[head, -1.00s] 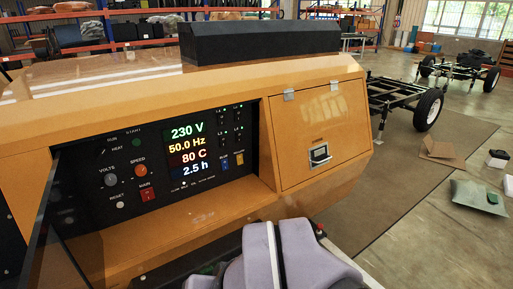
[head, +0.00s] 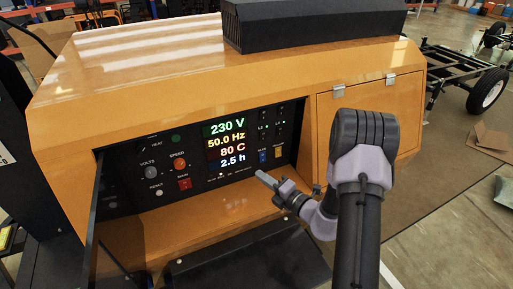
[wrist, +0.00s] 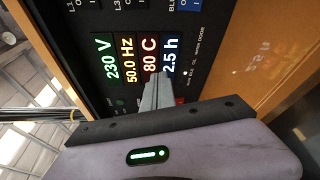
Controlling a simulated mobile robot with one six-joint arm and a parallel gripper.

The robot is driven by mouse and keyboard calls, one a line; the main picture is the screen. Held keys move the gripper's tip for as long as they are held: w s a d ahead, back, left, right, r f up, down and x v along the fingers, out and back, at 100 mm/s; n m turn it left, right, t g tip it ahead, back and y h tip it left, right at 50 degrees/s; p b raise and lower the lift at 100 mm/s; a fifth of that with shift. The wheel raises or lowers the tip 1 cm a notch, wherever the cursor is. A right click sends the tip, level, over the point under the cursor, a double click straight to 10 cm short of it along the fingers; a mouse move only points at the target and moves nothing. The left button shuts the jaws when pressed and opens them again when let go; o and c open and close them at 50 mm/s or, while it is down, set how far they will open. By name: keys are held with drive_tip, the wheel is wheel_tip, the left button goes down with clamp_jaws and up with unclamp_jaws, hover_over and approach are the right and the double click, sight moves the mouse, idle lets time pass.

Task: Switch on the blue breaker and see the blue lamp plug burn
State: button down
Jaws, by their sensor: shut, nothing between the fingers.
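In the wrist view part of the blue breaker (wrist: 188,6) shows at the top edge. My gripper (head: 260,175) is shut and empty, in front of the panel and just below the blue breaker in the head view. In the wrist view my gripper (wrist: 157,80) points at the panel beside the lit readouts. I cannot make out a blue lamp plug.
The display (head: 226,141) reads 230 V, 50.0 Hz, 80 C and 2.5 h. A red MAIN switch (head: 184,184) and knobs lie to its left. An orange ledge (head: 170,222) juts below the panel. A closed orange door (head: 335,115) is at the right, partly behind my arm.

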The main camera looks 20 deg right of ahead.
sight(263, 161)
drive_tip(key=s+d+f+m+h, duration=0.2)
drive_tip(key=d+f+m+h, duration=0.3)
drive_tip(key=d+f+m, duration=0.1)
drive_tip(key=shift+d+f+t+p, duration=0.15)
drive_tip(key=shift+d+t+p, duration=0.2)
drive_tip(key=shift+d, duration=0.45)
drive_tip(key=shift+w, duration=0.1)
drive_tip(key=w+b, duration=0.1)
drive_tip(key=w, duration=0.3)
drive_tip(key=w+f+b, duration=0.1)
drive_tip(key=w, duration=0.4)
drive_tip(key=w+b, duration=0.1)
drive_tip(key=w, duration=0.3)
drive_tip(key=shift+w+a+f+b, duration=0.25)
drive_tip(key=shift+w+f+b, duration=0.1)
drive_tip(key=shift+w+b, duration=0.05)
